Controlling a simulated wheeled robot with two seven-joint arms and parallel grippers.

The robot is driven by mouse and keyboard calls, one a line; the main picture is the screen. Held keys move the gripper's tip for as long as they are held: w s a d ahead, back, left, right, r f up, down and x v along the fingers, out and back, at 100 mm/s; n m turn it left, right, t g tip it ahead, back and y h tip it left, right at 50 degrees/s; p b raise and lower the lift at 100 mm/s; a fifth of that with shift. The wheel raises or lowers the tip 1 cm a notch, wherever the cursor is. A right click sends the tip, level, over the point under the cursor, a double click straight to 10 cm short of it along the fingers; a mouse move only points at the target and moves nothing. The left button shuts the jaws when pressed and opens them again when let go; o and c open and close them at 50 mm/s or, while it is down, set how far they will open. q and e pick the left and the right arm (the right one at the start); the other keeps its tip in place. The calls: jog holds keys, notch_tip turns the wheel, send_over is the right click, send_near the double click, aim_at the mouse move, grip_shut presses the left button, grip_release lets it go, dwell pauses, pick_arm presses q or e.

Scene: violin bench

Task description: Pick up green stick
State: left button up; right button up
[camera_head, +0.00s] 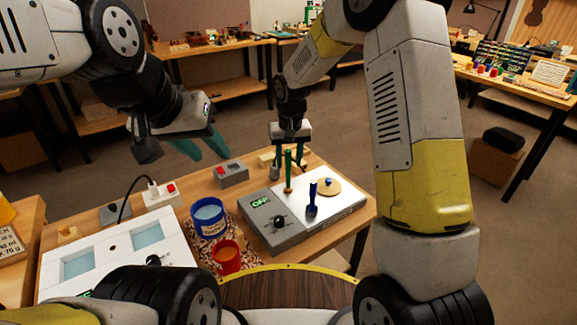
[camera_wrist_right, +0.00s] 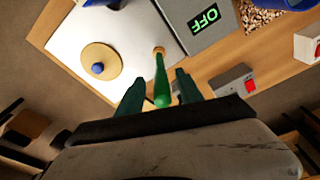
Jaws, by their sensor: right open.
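The green stick (camera_head: 288,170) stands upright on the grey and white device (camera_head: 338,190), near its left part. In the right wrist view the green stick (camera_wrist_right: 161,85) rises from a small light ring and lies between the two fingers. My right gripper (camera_head: 288,160) is open at the stick, with its fingers (camera_wrist_right: 161,92) on either side; I cannot tell whether they touch it. My left gripper (camera_head: 203,148) hangs above the table at the upper left, away from the stick. Its teal fingers look apart, and nothing shows between them.
A blue stick (camera_head: 312,198) and a wooden disc with a blue knob (camera_head: 327,186) are on the device. A blue cup (camera_head: 208,219) and a red cup (camera_head: 227,257) stand left of it. A grey box with a red button (camera_head: 231,174) is behind. A white panel (camera_head: 120,262) lies at left.

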aim_at(288, 168)
jog(key=f, duration=0.4)
jog(key=shift+w+a, duration=0.15)
jog(key=shift+w, duration=0.1)
jog(key=shift+r, duration=0.1)
grip_shut()
